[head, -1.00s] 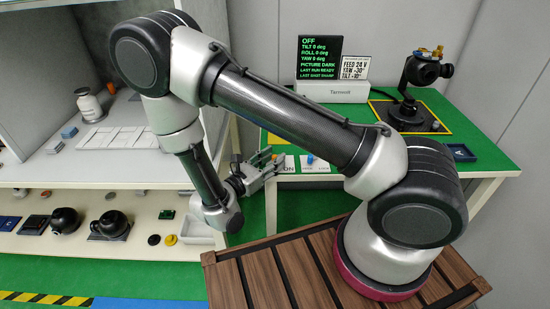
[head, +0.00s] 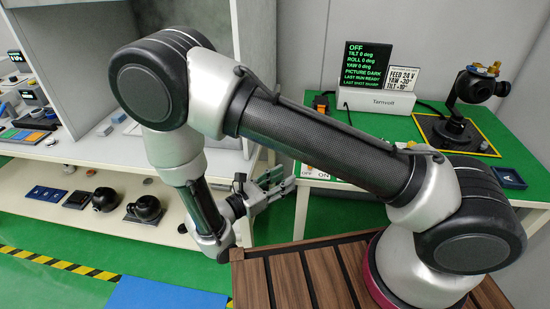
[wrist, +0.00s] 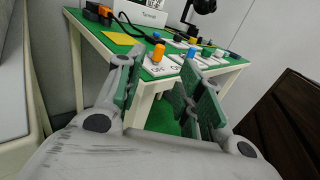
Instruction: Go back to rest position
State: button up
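My gripper (head: 275,184) is at the end of my folded arm, in front of the left end of the green table (head: 400,128). In the wrist view my gripper (wrist: 160,90) has its two fingers spread apart with nothing between them. Through the gap I see the table's front corner with an orange knob (wrist: 158,53) and a blue knob (wrist: 192,52) on white plates. The fingers are apart from the table. The arm hides part of the table's front edge in the head view.
A Tarnvolt box (head: 378,100) with a dark screen (head: 366,66) stands on the table. A gimbal camera (head: 472,84) stands at its right. A white shelf unit (head: 90,165) with several black cameras is at the left. A brown slatted deck (head: 300,275) lies below my arm.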

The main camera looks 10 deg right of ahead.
jog(key=d+r+m+g+y, duration=0.6)
jog(key=d+r+m+g, duration=0.6)
jog(key=d+r, duration=0.5)
jog(key=s+d+r+m+t+y, duration=0.7)
jog(key=s+d+r+m+y, duration=0.1)
jog(key=s+r+m, duration=0.4)
jog(key=shift+s+d+r+y, duration=0.15)
jog(key=shift+s+r+y, duration=0.6)
jog(key=shift+r+y, duration=0.05)
